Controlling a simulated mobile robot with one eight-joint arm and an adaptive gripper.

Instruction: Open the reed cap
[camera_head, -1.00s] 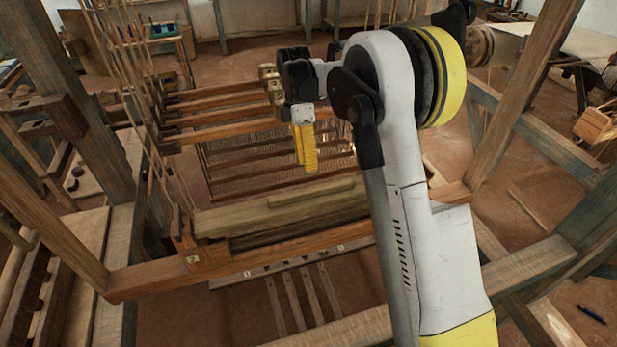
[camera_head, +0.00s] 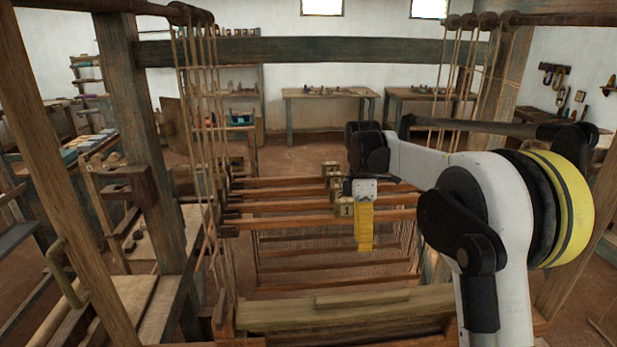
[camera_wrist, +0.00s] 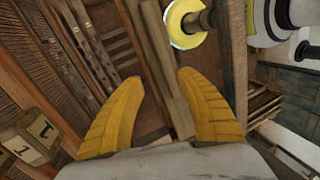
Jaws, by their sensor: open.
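A pale wooden beam with a raised strip on top, which looks like the reed cap (camera_head: 270,317), lies across the loom at the front in the head view. It sits flat in its frame and looks closed. In the wrist view the beam (camera_wrist: 152,35) and its strip run lengthwise between and beyond my fingertips. My gripper (camera_head: 363,247) points down with yellow fingers, above and behind the beam in the head view. In the wrist view my gripper (camera_wrist: 160,82) has its fingers spread apart with nothing held between them.
Several reddish heddle bars (camera_head: 285,195) cross the loom behind the beam, with numbered wooden blocks (camera_head: 344,207) close beside my gripper. Cords (camera_head: 205,130) hang at the left. A thick loom post (camera_head: 148,150) stands left, and a top crossbeam (camera_head: 310,50) spans the back.

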